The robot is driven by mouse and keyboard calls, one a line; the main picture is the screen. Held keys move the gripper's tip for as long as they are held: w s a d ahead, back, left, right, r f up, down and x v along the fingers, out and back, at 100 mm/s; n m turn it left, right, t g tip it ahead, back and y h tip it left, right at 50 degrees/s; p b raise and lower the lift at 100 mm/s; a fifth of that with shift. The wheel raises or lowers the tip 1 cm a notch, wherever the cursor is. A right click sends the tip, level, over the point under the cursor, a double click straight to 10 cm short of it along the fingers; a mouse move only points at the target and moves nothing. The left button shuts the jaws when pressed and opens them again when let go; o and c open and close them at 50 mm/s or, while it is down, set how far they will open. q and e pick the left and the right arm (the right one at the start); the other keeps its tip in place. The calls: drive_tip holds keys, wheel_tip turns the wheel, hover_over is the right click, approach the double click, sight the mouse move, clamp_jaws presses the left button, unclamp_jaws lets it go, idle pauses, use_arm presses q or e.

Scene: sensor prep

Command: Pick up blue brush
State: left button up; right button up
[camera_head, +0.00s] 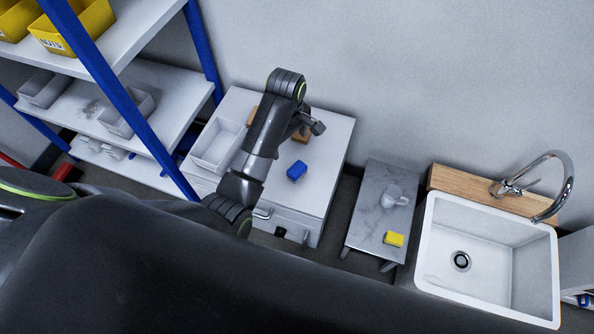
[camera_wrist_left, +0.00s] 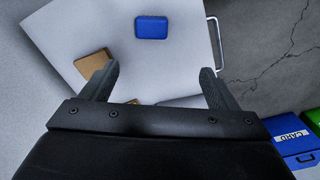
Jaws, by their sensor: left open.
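The blue brush (camera_head: 297,170) shows as a small blue block lying on the white cabinet top (camera_head: 325,150). In the left wrist view the blue brush (camera_wrist_left: 151,27) lies near the top, beyond the fingertips and between their lines. My left gripper (camera_head: 307,130) is over the cabinet top, behind the brush in the head view, and apart from it. In the left wrist view its two fingers (camera_wrist_left: 157,85) are spread with nothing between them. The brush's bristles cannot be made out. My right gripper is not in view.
A tan block (camera_wrist_left: 93,63) lies beside one finger; my arm partly hides tan pieces (camera_head: 252,115) in the head view. A white tray (camera_head: 217,146) sits left on the cabinet. A marble side table (camera_head: 372,215) holds a mug (camera_head: 393,196) and yellow sponge (camera_head: 393,239), beside a sink (camera_head: 425,250).

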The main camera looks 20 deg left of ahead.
use_arm(q)
drive_tip(key=w, duration=0.1)
drive_tip(key=b, duration=0.3)
hover_over(296, 168)
drive_tip(key=shift+n, duration=0.3)
wheel_tip(296, 168, down, 10)
drive_tip(key=shift+a+f, duration=0.1)
drive_tip(key=shift+a, duration=0.05)
drive_tip(key=shift+f+b, duration=1.05)
drive_tip(key=shift+f, duration=2.15)
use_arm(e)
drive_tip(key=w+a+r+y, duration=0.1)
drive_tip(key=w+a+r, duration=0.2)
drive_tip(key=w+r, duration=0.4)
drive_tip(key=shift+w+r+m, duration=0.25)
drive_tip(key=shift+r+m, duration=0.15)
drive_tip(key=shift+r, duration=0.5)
use_arm(q)
drive_tip(key=shift+c, duration=0.3)
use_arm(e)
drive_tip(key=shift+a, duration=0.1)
use_arm(q)
drive_tip(key=c, duration=1.1)
drive_tip(key=shift+r, duration=0.1)
